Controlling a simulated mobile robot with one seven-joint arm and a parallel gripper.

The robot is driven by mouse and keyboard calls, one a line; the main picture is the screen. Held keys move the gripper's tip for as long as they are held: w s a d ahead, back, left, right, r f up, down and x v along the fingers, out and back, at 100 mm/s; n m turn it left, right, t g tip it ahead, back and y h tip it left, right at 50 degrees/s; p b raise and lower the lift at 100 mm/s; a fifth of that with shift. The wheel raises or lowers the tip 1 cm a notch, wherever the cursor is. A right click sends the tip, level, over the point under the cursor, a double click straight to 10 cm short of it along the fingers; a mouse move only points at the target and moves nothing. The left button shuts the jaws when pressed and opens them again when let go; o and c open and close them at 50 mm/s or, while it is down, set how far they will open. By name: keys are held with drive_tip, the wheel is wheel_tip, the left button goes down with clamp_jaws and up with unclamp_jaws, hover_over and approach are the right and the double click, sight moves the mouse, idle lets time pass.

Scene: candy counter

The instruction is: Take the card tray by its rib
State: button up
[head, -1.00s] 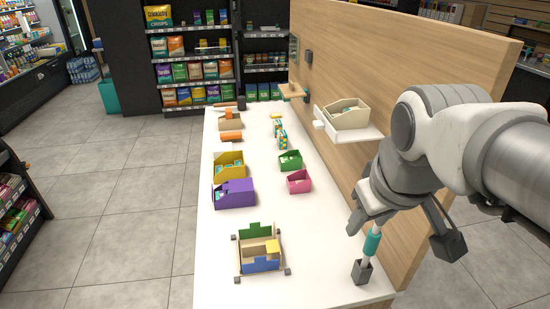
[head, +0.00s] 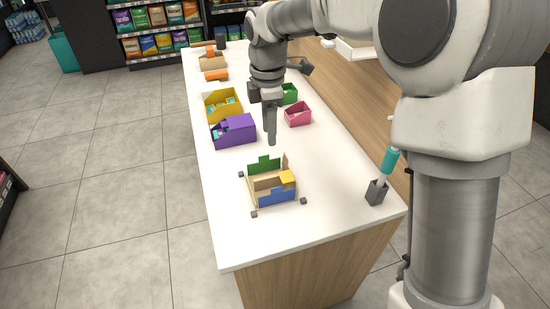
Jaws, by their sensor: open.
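What looks like the card tray (head: 262,199) stands on the near part of the white counter, a small open box with a green panel at the back, a blue panel in front and a yellow piece at the right corner. A beige upright piece runs across its middle and may be the rib. Small dark blocks sit around its corners. My gripper (head: 271,140) points down above the counter, behind the tray in the picture and apart from it. It is open and empty; its fingers overlap in this view, so the gap is hidden.
A purple box (head: 233,132) and a yellow box (head: 222,106) stand left of my gripper. A pink bin (head: 297,115) and a green bin (head: 289,94) stand to its right. A dark holder (head: 376,193) with a teal-handled tool is near the right edge. Counter around the tray is clear.

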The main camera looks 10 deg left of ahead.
sight(268, 177)
drive_tip(key=shift+n, duration=0.3)
drive_tip(key=f+b, duration=0.2)
drive_tip(key=f, duration=0.7)
drive_tip(key=f+b, duration=0.1)
drive_tip(key=f, duration=0.8)
drive_tip(key=shift+w+a+f+b, duration=0.2)
drive_tip(key=shift+f+b, duration=0.05)
drive_tip(key=shift+b, duration=0.15)
drive_tip(key=shift+c, duration=0.3)
clamp_jaws()
